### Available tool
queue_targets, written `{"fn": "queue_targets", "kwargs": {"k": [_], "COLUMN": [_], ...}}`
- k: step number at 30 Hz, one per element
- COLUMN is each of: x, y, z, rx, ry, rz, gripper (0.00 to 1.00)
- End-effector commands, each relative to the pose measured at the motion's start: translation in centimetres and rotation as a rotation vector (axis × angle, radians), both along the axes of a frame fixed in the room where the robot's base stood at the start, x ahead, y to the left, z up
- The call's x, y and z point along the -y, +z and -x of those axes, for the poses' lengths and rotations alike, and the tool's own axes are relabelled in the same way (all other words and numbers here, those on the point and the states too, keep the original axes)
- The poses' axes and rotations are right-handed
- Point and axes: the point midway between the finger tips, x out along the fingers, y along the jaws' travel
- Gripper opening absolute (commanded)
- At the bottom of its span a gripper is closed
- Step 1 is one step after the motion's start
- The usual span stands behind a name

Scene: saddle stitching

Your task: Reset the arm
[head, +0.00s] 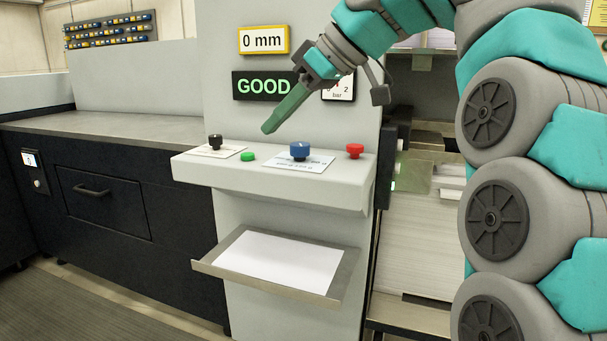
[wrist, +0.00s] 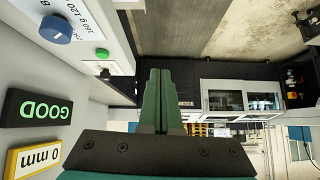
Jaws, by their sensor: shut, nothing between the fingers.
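My gripper (head: 268,129) is shut and empty. Its green fingers point down and left, in front of the grey machine panel and above the control shelf (head: 190,172). In the wrist view the closed fingers (wrist: 163,80) lie side by side in the middle. My arm comes in from the right, bent over at the top of the head view. The fingers appear apart from the knobs and buttons below.
The shelf carries a black knob (head: 215,141), a green button (head: 248,157), a blue knob (head: 300,150) and a red button (head: 354,150). Displays read 0 mm (head: 263,40) and GOOD (head: 262,86). A tray (head: 213,262) below holds white paper. A dark cabinet (head: 110,200) stands left.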

Motion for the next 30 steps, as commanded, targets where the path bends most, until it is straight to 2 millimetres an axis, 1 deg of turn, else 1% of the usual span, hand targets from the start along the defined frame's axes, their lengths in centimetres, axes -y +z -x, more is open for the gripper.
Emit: {"fn": "queue_targets", "kwargs": {"k": [8, 11, 14, 17, 18, 20, 21, 22, 26, 27, 29, 30], "x": [0.7, 1.0, 1.6, 2.6, 3.0, 3.7, 4.2, 4.6, 6.5, 7.2, 8.2, 8.9], "y": [-2.6, -4.3, -6.5, -9.4, -10.8, -12.7, -14.1, -15.1, -19.7, -21.2, -23.2, -24.6], "z": [0.6, 1.1, 1.8, 3.1, 3.7, 4.6, 5.3, 5.8, 8.5, 9.5, 11.0, 12.1], "rx": [-0.096, -0.151, -0.215, -0.291, -0.326, -0.364, -0.395, -0.415, -0.497, -0.523, -0.554, -0.578], "ry": [-0.091, -0.135, -0.197, -0.279, -0.312, -0.365, -0.400, -0.424, -0.536, -0.570, -0.620, -0.653], "rz": [0.013, 0.026, 0.044, 0.073, 0.087, 0.107, 0.124, 0.138, 0.198, 0.219, 0.249, 0.270], "gripper": [0.00, 0.00, 0.00, 0.00, 0.00, 0.00, 0.00, 0.00, 0.00, 0.00, 0.00, 0.00]}}
